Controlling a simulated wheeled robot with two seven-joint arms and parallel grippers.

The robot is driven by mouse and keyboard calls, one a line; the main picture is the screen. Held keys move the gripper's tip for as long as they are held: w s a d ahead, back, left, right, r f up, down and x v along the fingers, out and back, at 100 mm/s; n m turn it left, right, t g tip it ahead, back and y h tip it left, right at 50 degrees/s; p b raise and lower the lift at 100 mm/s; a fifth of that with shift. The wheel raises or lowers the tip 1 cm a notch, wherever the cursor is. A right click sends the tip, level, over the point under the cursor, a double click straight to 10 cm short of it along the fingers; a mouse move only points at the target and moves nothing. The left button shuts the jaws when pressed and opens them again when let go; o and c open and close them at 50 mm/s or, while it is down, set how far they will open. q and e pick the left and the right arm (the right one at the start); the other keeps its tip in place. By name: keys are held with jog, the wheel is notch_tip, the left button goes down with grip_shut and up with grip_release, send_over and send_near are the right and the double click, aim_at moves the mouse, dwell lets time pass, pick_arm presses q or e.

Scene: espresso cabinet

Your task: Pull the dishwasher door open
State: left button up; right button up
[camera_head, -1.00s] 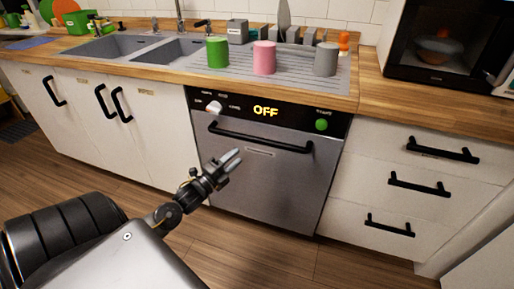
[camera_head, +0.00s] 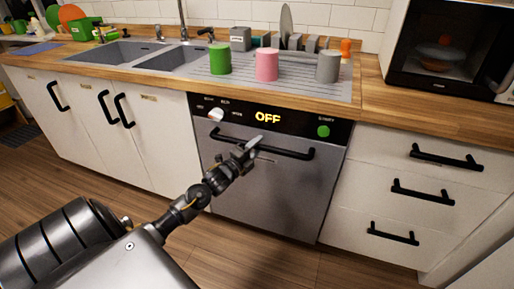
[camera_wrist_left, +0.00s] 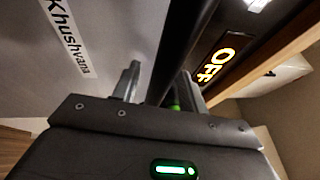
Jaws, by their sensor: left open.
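The dishwasher (camera_head: 265,190) has a grey steel door that is shut, with a lit "OFF" display on its black panel. Its black bar handle (camera_head: 290,152) runs across the top of the door. My left gripper (camera_head: 253,146) is at the middle of the handle and hides part of it. In the left wrist view, the handle (camera_wrist_left: 180,45) passes between the two open fingers of the gripper (camera_wrist_left: 160,85). I cannot tell whether the fingers touch it. My right gripper is not in view.
White cabinets with black handles flank the dishwasher, with drawers (camera_head: 425,190) on the right. Green, pink and grey cups (camera_head: 267,66) stand on the drainboard above. A microwave (camera_head: 448,50) sits at the right. The wooden floor (camera_head: 240,250) in front is clear.

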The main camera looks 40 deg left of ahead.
pick_arm(q)
jog(key=shift+c, duration=0.2)
grip_shut()
jog(key=shift+d+f, duration=0.1)
